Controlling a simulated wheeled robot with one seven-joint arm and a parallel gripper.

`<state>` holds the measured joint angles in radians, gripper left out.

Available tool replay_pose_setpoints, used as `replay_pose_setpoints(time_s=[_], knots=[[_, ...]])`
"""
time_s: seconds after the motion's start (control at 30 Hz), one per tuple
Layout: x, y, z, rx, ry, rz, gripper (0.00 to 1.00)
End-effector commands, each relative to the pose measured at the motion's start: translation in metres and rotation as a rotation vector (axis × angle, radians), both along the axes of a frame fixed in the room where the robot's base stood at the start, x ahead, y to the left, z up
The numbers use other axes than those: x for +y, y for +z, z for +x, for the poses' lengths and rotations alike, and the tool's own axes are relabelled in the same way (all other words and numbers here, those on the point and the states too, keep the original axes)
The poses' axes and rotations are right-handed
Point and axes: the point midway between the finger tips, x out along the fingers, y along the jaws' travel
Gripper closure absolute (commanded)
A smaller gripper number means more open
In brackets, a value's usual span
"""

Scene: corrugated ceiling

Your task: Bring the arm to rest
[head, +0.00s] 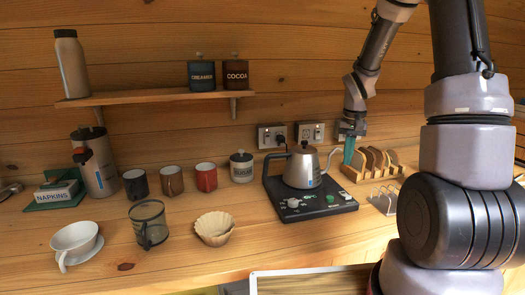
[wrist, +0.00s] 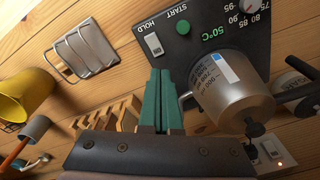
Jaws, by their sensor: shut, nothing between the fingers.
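My gripper (head: 348,151) hangs from my arm on the right of the head view, above the counter just right of the kettle. Its green fingers also show in the wrist view (wrist: 162,88), pressed together with nothing between them. The silver kettle (head: 301,169) stands on a black heating base (head: 318,208); in the wrist view the kettle (wrist: 235,95) is right of the fingers. The wooden toast rack (head: 372,163) is right of my gripper. I cannot tell how far the fingers are from the kettle or rack.
A wire rack (head: 384,200) stands in front of the toast rack. Several mugs, a sugar jar (head: 241,167), a glass server (head: 149,223), a paper filter (head: 214,229) and a white cup (head: 76,243) stand on the counter to the left. A shelf (head: 155,96) is above. Bare counter lies around the filter.

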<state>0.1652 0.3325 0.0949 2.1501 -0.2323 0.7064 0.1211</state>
Motion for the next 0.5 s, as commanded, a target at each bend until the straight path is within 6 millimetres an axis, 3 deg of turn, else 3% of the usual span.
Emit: replay_pose_setpoints(time_s=[0.03, 0.2, 0.5], knots=[[0.004, 0.024, -0.005, -0.037, -0.001, -0.003, 1.00], [0.018, 0.094, -0.035, -0.146, -0.016, 0.009, 1.00], [0.046, 0.187, -0.109, -0.339, -0.028, 0.066, 1.00]])
